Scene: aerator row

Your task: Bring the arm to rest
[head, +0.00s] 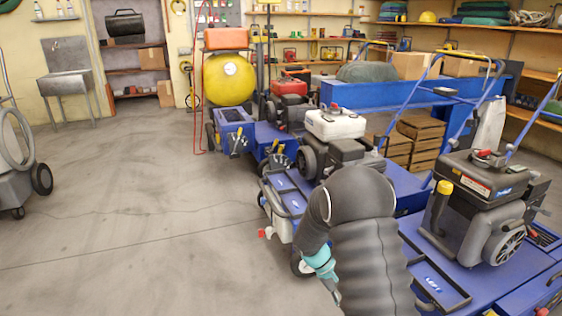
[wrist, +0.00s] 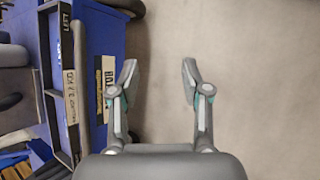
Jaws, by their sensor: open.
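My gripper (wrist: 157,83) is open in the wrist view, its two fingers apart with nothing between them. Bare grey floor shows beyond the fingertips, and the left finger is seen over the edge of a blue machine body (wrist: 97,45). In the head view my dark, ribbed arm reaches up from the bottom beside the row of blue aerators. The nearest aerator (head: 470,205) has a black engine and stands to the right of my arm. Another aerator with a white-topped engine (head: 335,124) stands just behind my arm.
Open concrete floor (head: 130,200) lies to the left of the row. A grey wheeled machine (head: 15,165) stands at the far left. A sink (head: 68,85), a yellow tank (head: 228,78), wooden crates (head: 415,145) and loaded shelves stand towards the back.

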